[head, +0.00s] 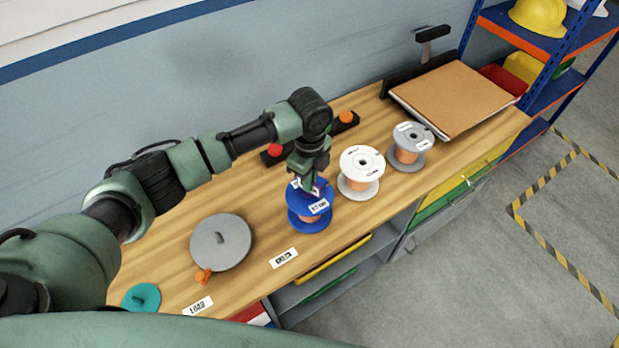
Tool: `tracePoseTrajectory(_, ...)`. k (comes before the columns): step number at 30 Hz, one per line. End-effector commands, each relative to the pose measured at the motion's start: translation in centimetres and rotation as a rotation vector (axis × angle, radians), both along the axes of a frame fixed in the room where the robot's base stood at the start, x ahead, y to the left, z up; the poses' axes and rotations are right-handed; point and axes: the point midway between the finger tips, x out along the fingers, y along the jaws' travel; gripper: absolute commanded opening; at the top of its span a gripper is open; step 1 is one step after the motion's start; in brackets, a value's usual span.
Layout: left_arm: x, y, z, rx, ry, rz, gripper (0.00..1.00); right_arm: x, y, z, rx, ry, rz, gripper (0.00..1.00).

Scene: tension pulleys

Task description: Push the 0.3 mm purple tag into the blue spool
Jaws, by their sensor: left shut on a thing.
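The blue spool (309,222) stands upright on the wooden workbench, with copper-coloured wire around its core and a white label on its front. My left gripper (314,190) points down at the top of this spool and is shut on a small purple tag (317,191), of which only a bit shows between the fingertips. The tag is at or just above the spool's top; I cannot tell whether it touches or sits in it. Any size marking on the tag is too small to read. My right gripper is not in view.
A white spool (361,171) and a grey spool (408,147) stand close to the right. A round grey lid (221,242) and a teal disc (142,298) lie left. A black bar with red and orange knobs (346,118) is behind. A cardboard-coloured folder (453,98) lies far right.

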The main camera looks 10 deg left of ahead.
Motion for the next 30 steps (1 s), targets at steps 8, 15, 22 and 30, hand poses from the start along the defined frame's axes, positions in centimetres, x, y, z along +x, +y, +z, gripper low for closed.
tracePoseTrajectory(8, 0.01, 0.01, -0.51, 0.0, 0.0, 0.0, 0.0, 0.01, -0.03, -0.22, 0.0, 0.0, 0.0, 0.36)
tracePoseTrajectory(15, 0.0, 0.01, -0.63, 0.0, 0.0, 0.0, 0.0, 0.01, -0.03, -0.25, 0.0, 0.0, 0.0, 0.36)
tracePoseTrajectory(22, -0.02, 0.01, -0.74, 0.0, 0.0, 0.0, 0.0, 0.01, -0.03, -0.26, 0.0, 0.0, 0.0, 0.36)
tracePoseTrajectory(30, -0.06, 0.01, -0.8, 0.001, 0.002, 0.0, 0.34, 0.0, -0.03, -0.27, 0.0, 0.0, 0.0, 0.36)
